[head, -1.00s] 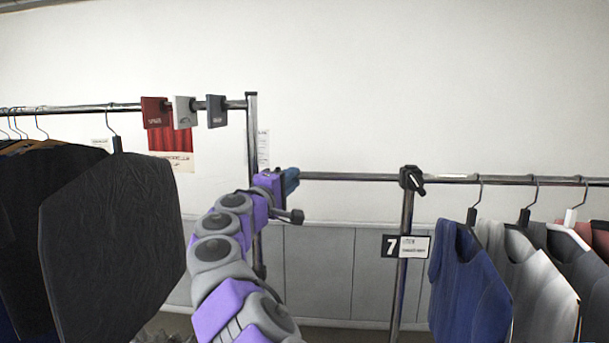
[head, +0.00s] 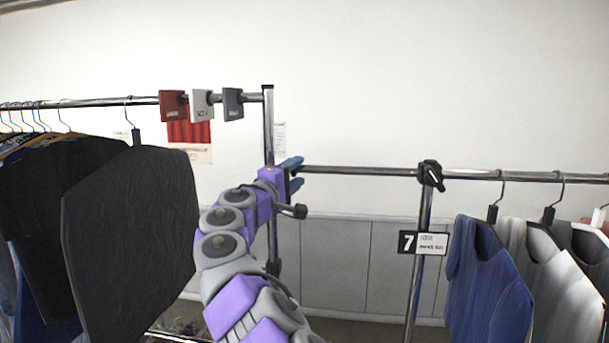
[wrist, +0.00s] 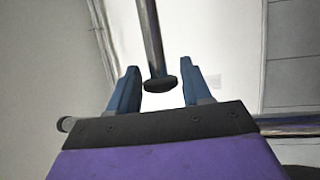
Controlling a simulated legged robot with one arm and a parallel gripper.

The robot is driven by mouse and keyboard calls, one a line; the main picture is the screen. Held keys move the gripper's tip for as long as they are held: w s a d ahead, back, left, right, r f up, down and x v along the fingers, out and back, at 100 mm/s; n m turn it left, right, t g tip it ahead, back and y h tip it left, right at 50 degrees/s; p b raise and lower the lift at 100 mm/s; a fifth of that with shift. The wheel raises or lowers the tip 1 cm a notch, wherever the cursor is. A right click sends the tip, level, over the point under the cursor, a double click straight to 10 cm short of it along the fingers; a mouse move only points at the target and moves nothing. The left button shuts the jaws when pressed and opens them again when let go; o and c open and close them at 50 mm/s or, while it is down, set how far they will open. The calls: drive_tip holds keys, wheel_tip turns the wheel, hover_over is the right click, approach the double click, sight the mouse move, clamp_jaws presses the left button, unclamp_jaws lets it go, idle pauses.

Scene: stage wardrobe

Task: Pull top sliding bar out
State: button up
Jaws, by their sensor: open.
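The top sliding bar (head: 360,171) is a thin metal rail running level to the right, through a black clamp knob (head: 431,176) on an upright post. My gripper (head: 295,174) is at its left end, fingers pointing right. In the head view the blue fingers are spread, one above and one below the bar's line. In the wrist view the bar (wrist: 150,35) ends in a dark round cap between the two open fingers (wrist: 160,88). Gaps show on both sides, so the fingers are not closed on it. The cap is hidden in the head view.
A taller rack post (head: 268,115) stands just behind my gripper. A dark garment (head: 125,240) hangs at left, near my arm. Blue and grey garments (head: 485,275) hang at right below the bar. A "7" sign (head: 424,242) is on the right post. The bar's middle stretch is clear.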

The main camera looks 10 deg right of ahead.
drive_tip(key=shift+a+f, duration=0.1)
drive_tip(key=shift+a, duration=0.25)
